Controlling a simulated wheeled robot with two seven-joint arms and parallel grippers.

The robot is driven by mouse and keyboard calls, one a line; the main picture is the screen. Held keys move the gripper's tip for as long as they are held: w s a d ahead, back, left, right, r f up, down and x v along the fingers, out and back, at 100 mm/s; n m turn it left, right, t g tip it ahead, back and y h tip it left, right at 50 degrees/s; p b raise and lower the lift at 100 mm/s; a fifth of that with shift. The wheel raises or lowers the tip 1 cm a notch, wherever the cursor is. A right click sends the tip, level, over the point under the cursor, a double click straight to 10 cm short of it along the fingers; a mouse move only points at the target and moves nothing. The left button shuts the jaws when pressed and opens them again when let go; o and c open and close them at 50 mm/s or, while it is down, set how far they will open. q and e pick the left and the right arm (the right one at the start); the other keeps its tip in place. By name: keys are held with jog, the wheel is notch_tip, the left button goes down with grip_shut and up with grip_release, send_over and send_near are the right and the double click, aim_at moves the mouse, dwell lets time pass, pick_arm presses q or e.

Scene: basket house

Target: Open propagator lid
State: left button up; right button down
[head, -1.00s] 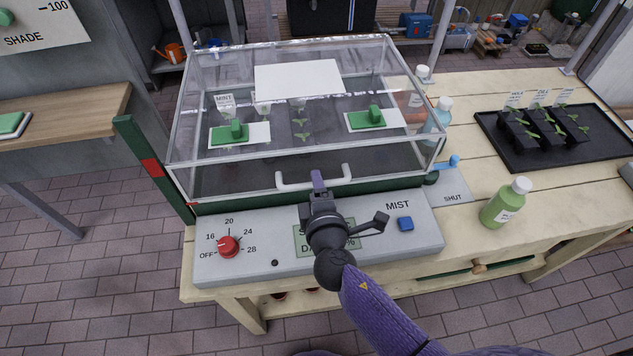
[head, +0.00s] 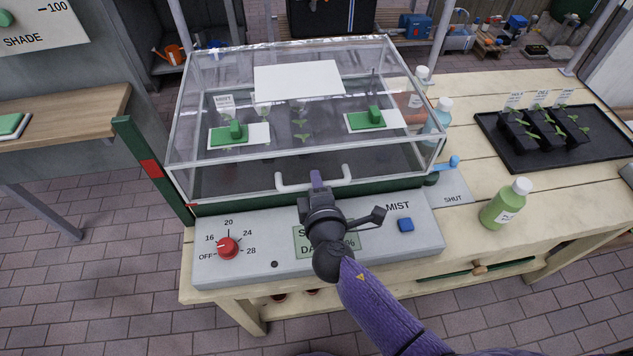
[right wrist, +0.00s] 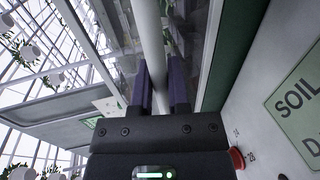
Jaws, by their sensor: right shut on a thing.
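The propagator lid (head: 240,162) is a clear box with a white panel on top, sitting over the green propagator base (head: 220,207). A white bar handle (head: 292,184) runs along its front. My right gripper (head: 316,178) is at the middle of this handle. In the right wrist view the handle (right wrist: 150,40) passes between the two purple fingers of the gripper (right wrist: 160,90), which is shut on it. The fingers hide the middle of the handle in the head view. The lid looks closed or nearly so. My left gripper is not in view.
The grey control panel (head: 270,262) below has a red knob (head: 228,247) and a blue button (head: 406,224). A green bottle (head: 503,204) and a black seedling tray (head: 600,150) stand to the right. A green post with a red band (head: 152,168) stands at the left.

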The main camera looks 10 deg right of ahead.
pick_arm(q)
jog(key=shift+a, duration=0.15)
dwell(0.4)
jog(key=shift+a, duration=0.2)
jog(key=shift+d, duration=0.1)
